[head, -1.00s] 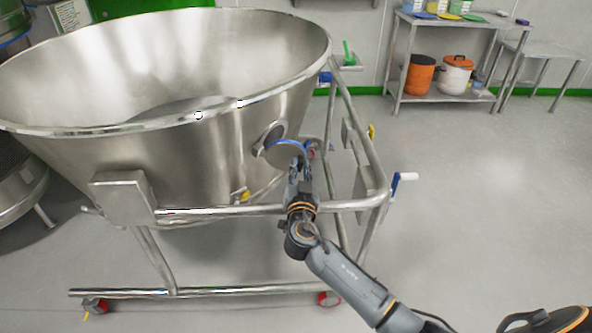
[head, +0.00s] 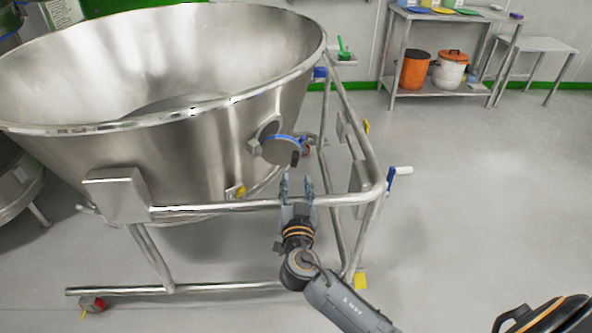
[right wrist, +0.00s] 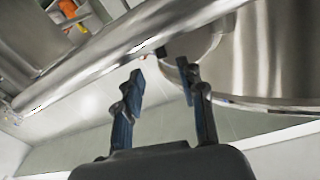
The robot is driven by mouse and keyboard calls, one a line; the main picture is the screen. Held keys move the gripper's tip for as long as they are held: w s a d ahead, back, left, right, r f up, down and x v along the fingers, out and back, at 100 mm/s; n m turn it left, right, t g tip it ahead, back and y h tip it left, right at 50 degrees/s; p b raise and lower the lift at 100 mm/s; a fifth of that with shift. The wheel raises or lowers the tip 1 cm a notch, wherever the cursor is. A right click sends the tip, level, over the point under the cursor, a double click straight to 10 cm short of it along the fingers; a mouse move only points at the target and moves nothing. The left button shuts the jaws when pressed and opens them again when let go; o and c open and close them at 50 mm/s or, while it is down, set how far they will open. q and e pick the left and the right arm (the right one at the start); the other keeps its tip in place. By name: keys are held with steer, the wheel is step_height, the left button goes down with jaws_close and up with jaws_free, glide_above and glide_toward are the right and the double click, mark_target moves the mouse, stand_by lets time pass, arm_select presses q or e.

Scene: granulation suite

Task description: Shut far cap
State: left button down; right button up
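The cap (head: 281,152) is a round grey disc with a blue edge, on the right side of the big steel bowl (head: 195,150) in the head view. It stands swung out at an angle from its round port (head: 267,133), with a dark knob at its lower right. My right gripper (head: 297,182) is just below the cap, apart from it, fingers pointing up at it. In the right wrist view its two fingers (right wrist: 163,85) are spread with nothing between them. A rounded metal edge beyond them may be the cap. My left gripper is not in view.
A tubular steel frame (head: 240,205) carries the bowl; its top rail passes close to my right gripper. A blue-and-white handle (head: 392,176) sticks out at the frame's right corner. A steel shelf with orange and white buckets (head: 415,70) stands at the back.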

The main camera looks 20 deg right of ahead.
steer(key=v, duration=0.4)
steer(key=shift+s, duration=0.2)
